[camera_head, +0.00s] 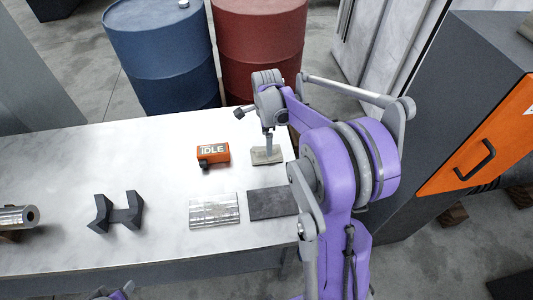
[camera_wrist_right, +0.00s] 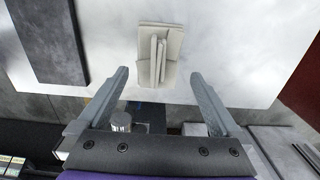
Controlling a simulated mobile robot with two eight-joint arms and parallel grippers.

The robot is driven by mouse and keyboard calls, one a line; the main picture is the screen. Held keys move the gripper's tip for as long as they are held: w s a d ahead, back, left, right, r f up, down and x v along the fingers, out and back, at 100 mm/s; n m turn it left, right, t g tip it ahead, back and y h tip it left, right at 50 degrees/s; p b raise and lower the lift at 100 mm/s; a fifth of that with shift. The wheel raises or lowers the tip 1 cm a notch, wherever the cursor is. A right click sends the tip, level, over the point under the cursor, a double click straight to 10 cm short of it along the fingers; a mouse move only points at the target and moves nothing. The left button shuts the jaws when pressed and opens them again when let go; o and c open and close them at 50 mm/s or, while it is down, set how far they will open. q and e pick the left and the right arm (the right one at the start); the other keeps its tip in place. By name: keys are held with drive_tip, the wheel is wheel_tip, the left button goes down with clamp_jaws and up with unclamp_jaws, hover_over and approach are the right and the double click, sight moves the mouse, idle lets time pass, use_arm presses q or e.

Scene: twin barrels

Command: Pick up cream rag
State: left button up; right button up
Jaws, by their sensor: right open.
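The cream rag (camera_head: 260,157) is a small folded cloth lying near the right end of the pale table. In the right wrist view the rag (camera_wrist_right: 158,42) shows its raised folds, beyond the fingertips and centred between them. My right gripper (camera_head: 269,152) points down over the rag and partly covers it in the head view. In the right wrist view my right gripper (camera_wrist_right: 158,74) is open, with nothing between its fingers. A small piece of my left arm shows at the bottom edge of the head view; its gripper is out of sight.
An orange box marked IDLE (camera_head: 213,153) stands left of the rag. A dark plate (camera_head: 271,203), a silver ribbed block (camera_head: 214,210), a black bracket (camera_head: 118,213) and a metal cylinder (camera_head: 18,217) lie on the table (camera_head: 75,160). Blue (camera_head: 163,55) and red (camera_head: 262,45) barrels stand behind.

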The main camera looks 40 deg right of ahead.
wheel_tip(320, 180, down, 5)
drive_tip(key=shift+a, duration=0.1)
drive_tip(key=shift+s, duration=0.1)
drive_tip(key=c, duration=1.2)
wheel_tip(320, 180, up, 10)
drive_tip(key=shift+r, duration=0.1)
drive_tip(key=o, duration=0.8)
drive_tip(key=c, duration=0.6)
